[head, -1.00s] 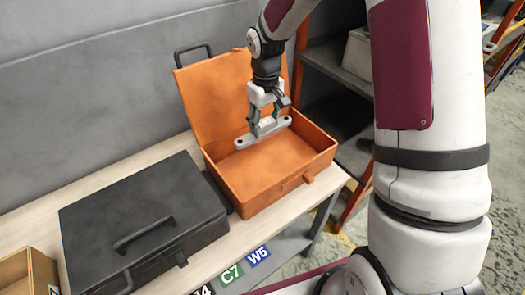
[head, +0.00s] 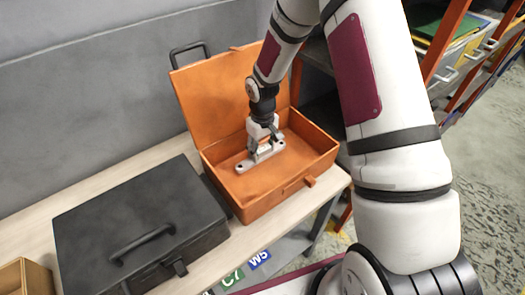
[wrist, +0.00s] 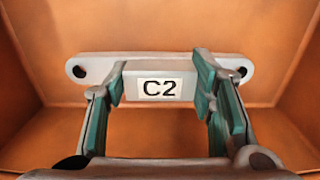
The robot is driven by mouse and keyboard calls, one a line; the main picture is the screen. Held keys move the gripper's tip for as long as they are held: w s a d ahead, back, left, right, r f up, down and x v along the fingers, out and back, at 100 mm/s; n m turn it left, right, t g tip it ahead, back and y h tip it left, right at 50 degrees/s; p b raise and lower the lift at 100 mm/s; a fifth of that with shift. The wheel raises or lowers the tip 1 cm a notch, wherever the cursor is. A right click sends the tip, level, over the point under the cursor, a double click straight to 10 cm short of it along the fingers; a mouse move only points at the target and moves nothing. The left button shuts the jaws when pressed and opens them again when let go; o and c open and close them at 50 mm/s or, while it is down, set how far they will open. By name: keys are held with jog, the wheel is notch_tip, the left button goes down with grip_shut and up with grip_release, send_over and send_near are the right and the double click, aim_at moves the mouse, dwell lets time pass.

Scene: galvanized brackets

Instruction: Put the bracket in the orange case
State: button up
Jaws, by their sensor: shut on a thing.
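The orange case (head: 300,190) stands open on the table, its lid raised at the back. The bracket (head: 244,165) is a grey metal bar with a hole at each end and a raised middle block. It is inside the case, low down near the floor; I cannot tell whether it touches the floor. My gripper (head: 262,148) reaches down into the case and is shut on the bracket's middle block. In the wrist view the bracket (wrist: 160,66) shows a "C2" label between the green finger pads of my gripper (wrist: 162,90).
A closed black case (head: 130,210) lies on the light wooden table (head: 160,152), left of the orange case. A wooden box (head: 22,275) is at the lower left corner. A grey wall is behind, and shelving with orange posts stands to the right.

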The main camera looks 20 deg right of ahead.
jog(key=shift+f, duration=0.4)
jog(key=shift+f, duration=0.15)
jog(key=o, duration=1.4)
jog(key=shift+o, duration=0.2)
notch_tip(320, 180, up, 12)
notch_tip(320, 180, up, 8)
send_over(262, 149)
jog(key=s, duration=0.3)
jog(key=s+r+m+t, duration=0.1)
jog(key=s+r+t, duration=0.1)
jog(key=s+r, duration=0.5)
jog(key=s+r+m+t, duration=0.2)
jog(key=s+r, duration=0.6)
jog(key=s, duration=0.9)
jog(key=shift+s+d+r+m+t+b, duration=0.3)
jog(key=shift+d+t+b, duration=0.1)
jog(key=shift+t, duration=0.1)
